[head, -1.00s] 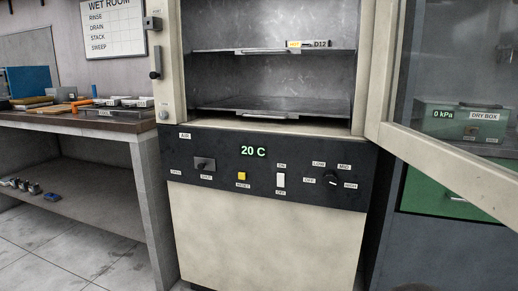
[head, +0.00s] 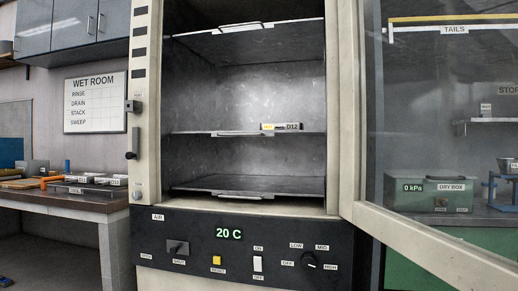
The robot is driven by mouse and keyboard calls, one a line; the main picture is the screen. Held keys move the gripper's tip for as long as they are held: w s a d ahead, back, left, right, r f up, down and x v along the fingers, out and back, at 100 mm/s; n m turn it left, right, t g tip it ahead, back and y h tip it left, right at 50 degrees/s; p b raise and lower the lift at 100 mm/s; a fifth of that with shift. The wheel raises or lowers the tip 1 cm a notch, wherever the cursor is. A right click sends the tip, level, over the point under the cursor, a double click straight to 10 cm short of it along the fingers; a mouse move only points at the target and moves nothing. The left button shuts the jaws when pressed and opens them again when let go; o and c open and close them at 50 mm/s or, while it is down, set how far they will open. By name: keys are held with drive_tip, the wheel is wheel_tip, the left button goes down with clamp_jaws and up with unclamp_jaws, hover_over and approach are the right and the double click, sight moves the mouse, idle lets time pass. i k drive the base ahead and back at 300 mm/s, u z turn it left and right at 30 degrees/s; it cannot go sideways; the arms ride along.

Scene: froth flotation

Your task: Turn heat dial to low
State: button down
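The heat dial (head: 309,260) is a small black knob at the right of the oven's dark control panel (head: 200,247), low in the head view. Labels OFF, LOW (head: 296,245), MID and HIGH sit around it, from left over the top to right. Its pointer is too small to read surely. The panel's green display (head: 229,233) reads 20 C. My gripper is not in view, and nothing touches the dial.
The oven door (head: 440,120) stands open to the right, its lower frame reaching toward me beside the panel. A rocker switch (head: 258,264), yellow button (head: 216,260) and air lever (head: 177,248) are left of the dial. A cluttered bench (head: 75,202) stands left.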

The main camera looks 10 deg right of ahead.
sight(309, 261)
drive_tip(key=k, duration=1)
drive_tip(key=u, duration=1.3)
drive_tip(key=i, duration=1.1)
drive_tip(key=z, duration=2.5)
